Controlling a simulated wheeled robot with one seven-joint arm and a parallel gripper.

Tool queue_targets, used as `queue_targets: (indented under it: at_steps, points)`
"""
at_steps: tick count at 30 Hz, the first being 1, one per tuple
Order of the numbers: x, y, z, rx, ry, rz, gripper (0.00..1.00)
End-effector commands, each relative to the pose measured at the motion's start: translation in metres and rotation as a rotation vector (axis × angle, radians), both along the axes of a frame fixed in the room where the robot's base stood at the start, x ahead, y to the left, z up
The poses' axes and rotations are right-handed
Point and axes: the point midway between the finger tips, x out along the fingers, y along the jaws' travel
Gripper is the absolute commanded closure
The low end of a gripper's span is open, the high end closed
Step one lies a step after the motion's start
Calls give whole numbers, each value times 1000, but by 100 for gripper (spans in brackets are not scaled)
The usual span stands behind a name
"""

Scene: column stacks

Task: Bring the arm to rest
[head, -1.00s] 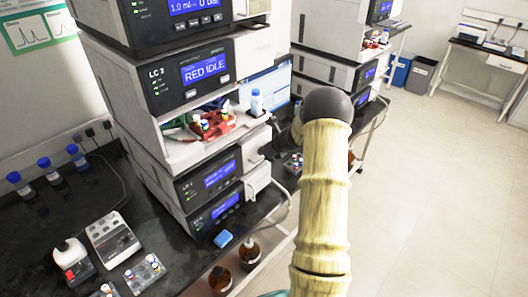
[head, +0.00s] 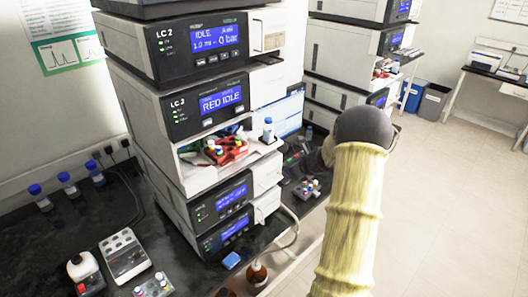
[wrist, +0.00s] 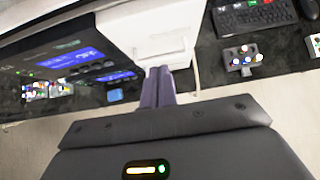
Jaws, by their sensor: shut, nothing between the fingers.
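My gripper (wrist: 158,86) shows in the wrist view with its two purple-grey fingers together and nothing between them. It is in front of the white side block (wrist: 150,30) of the lower stack modules, and I cannot tell the gap. In the head view my arm, in a pale yellow ribbed sleeve with a dark round joint, rises at the right of the stack. My gripper is hidden there.
The LC 2 stack (head: 205,105) stands on the black bench (head: 85,235). A red tray (head: 226,150) with vials and a blue-capped bottle (head: 268,130) sit in its open bay. A vial rack (wrist: 243,60) and keyboard (wrist: 255,15) lie beyond. Floor (head: 445,200) at right is clear.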

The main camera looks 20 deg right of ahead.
Motion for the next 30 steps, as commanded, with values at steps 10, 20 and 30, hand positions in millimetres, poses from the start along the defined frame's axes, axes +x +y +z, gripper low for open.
queue_targets:
  at_steps: [10,20,30]
  points:
    - [-12,42,8,-134,23,200,100]
    - [-109,175,35,-705,32,1135,100]
    - [-234,244,55,-1235,-135,2157,100]
